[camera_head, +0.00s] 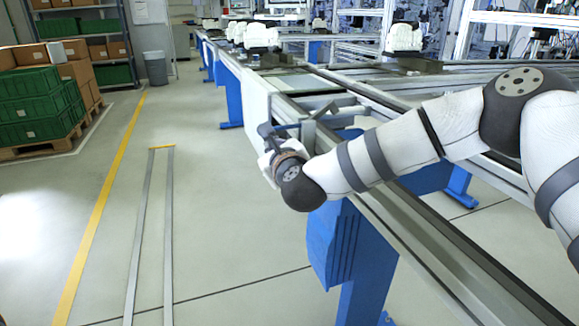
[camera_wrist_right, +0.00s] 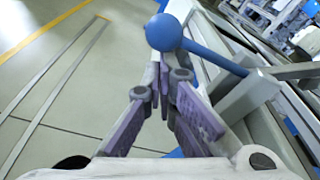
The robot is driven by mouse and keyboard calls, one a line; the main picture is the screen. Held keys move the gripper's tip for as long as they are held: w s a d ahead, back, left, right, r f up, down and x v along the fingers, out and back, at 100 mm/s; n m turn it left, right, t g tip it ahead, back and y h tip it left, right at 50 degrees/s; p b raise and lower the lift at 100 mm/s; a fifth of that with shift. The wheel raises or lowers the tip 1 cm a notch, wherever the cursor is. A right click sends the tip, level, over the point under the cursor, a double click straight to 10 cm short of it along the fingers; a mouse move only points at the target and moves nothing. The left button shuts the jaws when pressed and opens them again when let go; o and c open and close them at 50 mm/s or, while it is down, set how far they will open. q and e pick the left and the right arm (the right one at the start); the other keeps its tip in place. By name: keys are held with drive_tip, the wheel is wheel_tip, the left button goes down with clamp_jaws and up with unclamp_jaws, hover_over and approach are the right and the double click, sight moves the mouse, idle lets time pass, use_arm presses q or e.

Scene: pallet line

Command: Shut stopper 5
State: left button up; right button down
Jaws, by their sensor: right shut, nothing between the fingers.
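The stopper's lever shows in the right wrist view as a blue rod with a round blue knob (camera_wrist_right: 164,32). The rod runs right to a grey metal bracket (camera_wrist_right: 245,98) on the conveyor's side. My right gripper (camera_wrist_right: 163,62) is shut and empty, its fingertips pointing at the knob from just below it in the picture. I cannot tell whether they touch it. In the head view my right gripper (camera_head: 266,131) is at the left edge of the conveyor, partly hidden by my wrist. No number is readable on the stopper. My left gripper is not in view.
The conveyor (camera_head: 425,235) runs from front right to the back on blue legs (camera_head: 345,245). White parts (camera_head: 262,36) sit on carriers farther along. Green crates (camera_head: 35,105) stand on a pallet at the left. The floor between has rails and a yellow line and is otherwise clear.

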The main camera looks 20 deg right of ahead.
drive_tip(key=shift+a+r+m+y+b, duration=0.15)
drive_tip(key=shift+r+m+y, duration=0.3)
drive_tip(key=shift+r+m, duration=1)
drive_tip(key=shift+r+m+y+b, duration=0.15)
drive_tip(key=shift+r+m+y, duration=0.3)
drive_tip(key=shift+r+m, duration=0.95)
drive_tip(key=shift+s, duration=0.1)
